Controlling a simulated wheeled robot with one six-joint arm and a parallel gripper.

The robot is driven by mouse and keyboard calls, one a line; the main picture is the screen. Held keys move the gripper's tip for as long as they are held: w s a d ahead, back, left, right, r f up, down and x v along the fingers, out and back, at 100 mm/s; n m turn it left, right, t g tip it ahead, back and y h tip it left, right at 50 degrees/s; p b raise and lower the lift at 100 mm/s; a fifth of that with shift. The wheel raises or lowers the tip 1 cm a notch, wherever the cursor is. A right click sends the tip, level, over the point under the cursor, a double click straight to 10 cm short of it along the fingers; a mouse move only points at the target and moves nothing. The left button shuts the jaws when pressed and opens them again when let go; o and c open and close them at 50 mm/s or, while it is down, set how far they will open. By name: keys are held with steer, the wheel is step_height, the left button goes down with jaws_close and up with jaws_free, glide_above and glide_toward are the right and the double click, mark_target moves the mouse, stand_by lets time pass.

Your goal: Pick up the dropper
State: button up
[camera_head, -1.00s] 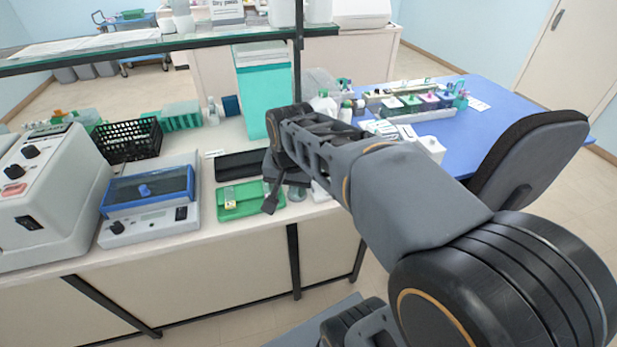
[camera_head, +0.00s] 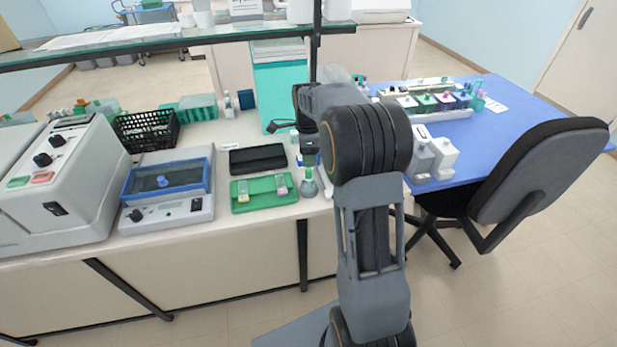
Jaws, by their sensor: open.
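My gripper (camera_head: 291,138) is over the back right part of the bench, partly hidden behind my own arm. One dark finger shows pointing left, and the jaws are open. A small flask-like glass vessel (camera_head: 309,187) stands just below and in front of the gripper, right of the green tray. I cannot clearly make out a dropper; the vessel's upper part is crowded by my gripper. Whether the gripper touches anything there cannot be told.
A green tray (camera_head: 240,207) with two small pieces lies in front of a black case (camera_head: 258,158). A blue-lidded device (camera_head: 165,182) stands left. A glass shelf (camera_head: 130,47) spans above. A chair (camera_head: 545,175) and blue table (camera_head: 490,123) are at right.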

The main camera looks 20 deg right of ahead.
mark_target(308, 170)
steer(key=shift+s+a+f+p, duration=0.1)
steer(key=shift+f+p, duration=0.5)
steer(key=shift+f, duration=2.95)
jaws_close()
steer(key=shift+r, duration=0.15)
